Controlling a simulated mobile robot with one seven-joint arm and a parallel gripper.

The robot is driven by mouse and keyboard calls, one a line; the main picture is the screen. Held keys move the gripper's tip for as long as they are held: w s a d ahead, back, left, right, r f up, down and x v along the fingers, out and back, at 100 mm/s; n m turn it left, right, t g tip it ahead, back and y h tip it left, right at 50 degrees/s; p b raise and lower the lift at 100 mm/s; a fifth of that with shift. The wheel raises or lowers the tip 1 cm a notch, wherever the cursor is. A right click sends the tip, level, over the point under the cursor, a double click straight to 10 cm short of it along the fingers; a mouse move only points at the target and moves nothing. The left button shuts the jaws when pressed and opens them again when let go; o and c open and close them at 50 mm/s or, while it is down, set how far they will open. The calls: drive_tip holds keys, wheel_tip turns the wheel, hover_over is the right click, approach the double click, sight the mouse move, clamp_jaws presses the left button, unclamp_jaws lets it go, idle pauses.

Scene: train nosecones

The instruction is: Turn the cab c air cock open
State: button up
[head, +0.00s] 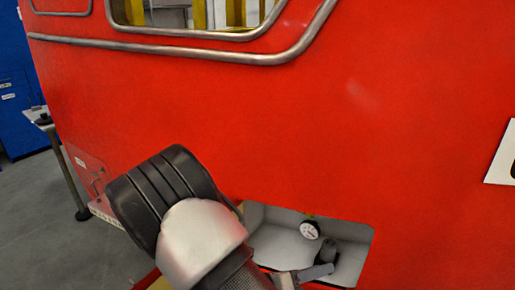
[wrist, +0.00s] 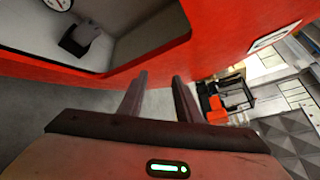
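The red train nose (head: 330,130) has a pale recess (head: 275,240) low in its face. A dark grey valve-like part (head: 328,251), probably the air cock, sits inside beside a white gauge. It also shows at the upper left of the wrist view (wrist: 82,36). I cannot tell its handle position or read a "cab c" label. My gripper (wrist: 159,76) has its two fingers apart with nothing between them. In the wrist view the fingers are to the lower right of the recess, apart from the cock. In the head view my arm hides the recess's lower left.
The round white gauge (head: 310,229) is in the recess. The recess's red edge (wrist: 150,55) is near my fingers. A metal handrail (head: 180,48) runs below the window. A blue cabinet (head: 20,110) and table leg (head: 68,170) stand at the left.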

drive_tip(key=s+d+r+m+g+y+p, duration=0.1)
drive_tip(key=s+r+m+g+y, duration=0.35)
drive_tip(key=r+m, duration=0.4)
drive_tip(key=s+d+r+m+g+y+p, duration=0.1)
drive_tip(key=s+d+r+m+g+y, duration=0.3)
drive_tip(key=m, duration=0.8)
drive_tip(key=s+a+r+m+t+y, duration=0.2)
drive_tip(key=a+r+m+t, duration=0.1)
drive_tip(key=r+m, duration=0.3)
drive_tip(key=s+a+r+m+t+y+p, duration=0.1)
drive_tip(key=s+a+r+m+t+y, duration=0.2)
drive_tip(key=r+m, duration=0.4)
wheel_tip(320, 180, up, 2)
drive_tip(key=shift+r+t, duration=0.15)
drive_tip(key=shift+t, duration=0.5)
